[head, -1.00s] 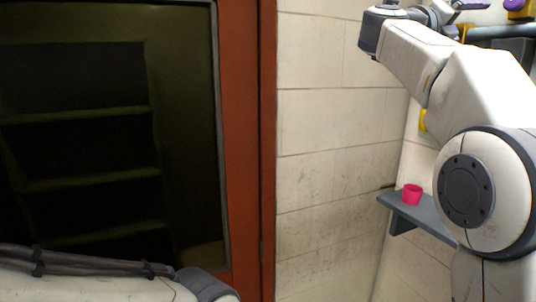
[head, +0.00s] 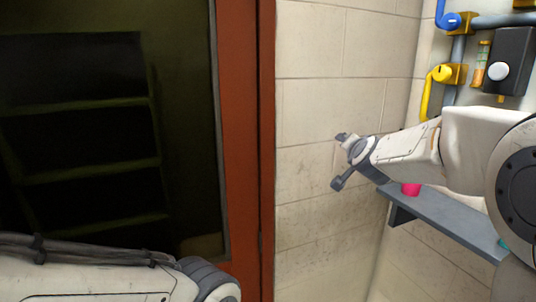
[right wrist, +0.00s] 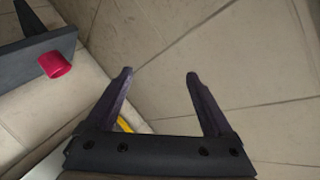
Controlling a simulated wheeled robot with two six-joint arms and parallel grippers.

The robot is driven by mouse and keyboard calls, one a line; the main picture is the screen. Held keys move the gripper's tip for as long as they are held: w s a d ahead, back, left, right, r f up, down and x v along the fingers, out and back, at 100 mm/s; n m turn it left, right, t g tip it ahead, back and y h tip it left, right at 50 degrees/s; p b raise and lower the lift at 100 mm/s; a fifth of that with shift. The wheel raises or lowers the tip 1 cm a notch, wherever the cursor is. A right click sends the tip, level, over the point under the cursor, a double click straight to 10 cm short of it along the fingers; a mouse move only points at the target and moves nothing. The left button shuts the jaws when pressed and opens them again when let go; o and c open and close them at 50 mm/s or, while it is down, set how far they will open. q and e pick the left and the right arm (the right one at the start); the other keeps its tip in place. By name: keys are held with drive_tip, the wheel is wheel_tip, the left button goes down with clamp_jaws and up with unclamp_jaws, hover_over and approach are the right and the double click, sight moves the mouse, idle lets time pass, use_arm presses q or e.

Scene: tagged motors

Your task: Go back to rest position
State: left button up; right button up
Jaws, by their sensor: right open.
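My right gripper (head: 341,160) is in front of the tiled wall, at the left end of the grey shelf, with its arm coming in from the right. In the right wrist view the right gripper (right wrist: 160,75) has its two dark fingers apart with nothing between them. My left arm lies along the lower left of the head view, and its gripper is out of the picture.
A grey shelf (head: 452,219) on the wall holds a pink cup (head: 411,189), partly hidden by my right arm; the cup also shows in the right wrist view (right wrist: 55,65). Pipes, a yellow valve (head: 441,73) and a blue valve (head: 452,20) are at upper right. A red-brown door frame (head: 246,150) stands left of the wall.

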drive_tip(key=s+a+f+n+g+y, duration=0.1)
drive_tip(key=s+a+f+n+g, duration=0.15)
drive_tip(key=s+f, duration=0.4)
drive_tip(key=s+a+f+n+g+y, duration=0.1)
drive_tip(key=s+f+n+g, duration=0.25)
drive_tip(key=f, duration=0.65)
drive_tip(key=s+f+n+g, duration=0.25)
drive_tip(key=s+f, duration=0.35)
drive_tip(key=s, duration=0.3)
drive_tip(key=s+f+n+g, duration=0.2)
drive_tip(key=s+f+g, duration=0.2)
drive_tip(key=s+f, duration=0.45)
drive_tip(key=s+a+r+n+g+b, duration=0.1)
drive_tip(key=s+a+r+n, duration=0.2)
drive_tip(key=s+a, duration=0.3)
drive_tip(key=s+a+r+n+g+y+b, duration=0.1)
drive_tip(key=s+a+r+n, duration=0.2)
drive_tip(key=s+a, duration=0.4)
drive_tip(key=shift+s+n, duration=0.35)
drive_tip(key=shift+s, duration=0.6)
drive_tip(key=shift+g, duration=0.25)
